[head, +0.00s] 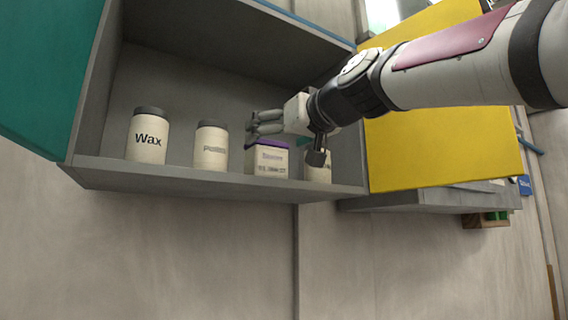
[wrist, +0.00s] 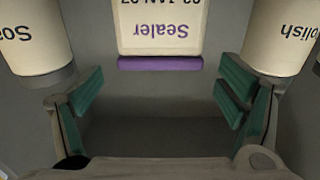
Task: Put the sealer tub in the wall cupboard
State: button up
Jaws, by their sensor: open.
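The sealer tub (head: 267,161), a pale squared tub with a purple lid, stands upright on the floor of the open wall cupboard (head: 215,184). It is between the polish jar and a partly hidden jar on the right. In the wrist view the sealer tub (wrist: 160,28) shows upside down at the top, with its purple lid edge toward my gripper. My gripper (head: 262,122) is open and empty inside the cupboard, just above the tub. In the wrist view its two teal-padded fingers (wrist: 160,92) are spread wide, with no contact with the tub visible.
A wax jar (head: 147,137) and a polish jar (head: 211,147) stand left of the tub; a soap jar (wrist: 32,35) stands on its other side. The teal door (head: 50,70) and yellow door (head: 445,150) are open. My arm crosses in front of the yellow door.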

jog(key=v, duration=0.9)
jog(key=s+d+f+m+g+h, duration=0.1)
jog(key=s+d+f+g+h, duration=0.15)
jog(key=f, duration=0.65)
jog(key=s+d+f+m+g+h, duration=0.1)
jog(key=s+d+f, duration=0.2)
jog(key=f, duration=0.6)
jog(key=s+d+f+m+g+h, duration=0.1)
jog(key=s+d+f+g+h, duration=0.15)
jog(key=f, duration=0.65)
jog(key=s+d+f+m+g+h, duration=0.2)
jog(key=s+d+f, duration=0.3)
jog(key=s+f, duration=0.5)
jog(key=s+d+f+m+g+h, duration=0.1)
jog(key=s+d+f+g, duration=0.3)
jog(key=s+f, duration=0.6)
notch_tip(320, 180, down, 6)
jog(key=shift+d+r+m+g+h, duration=0.1)
jog(key=shift+d+m+g+h, duration=0.3)
jog(key=shift+g+h, duration=0.1)
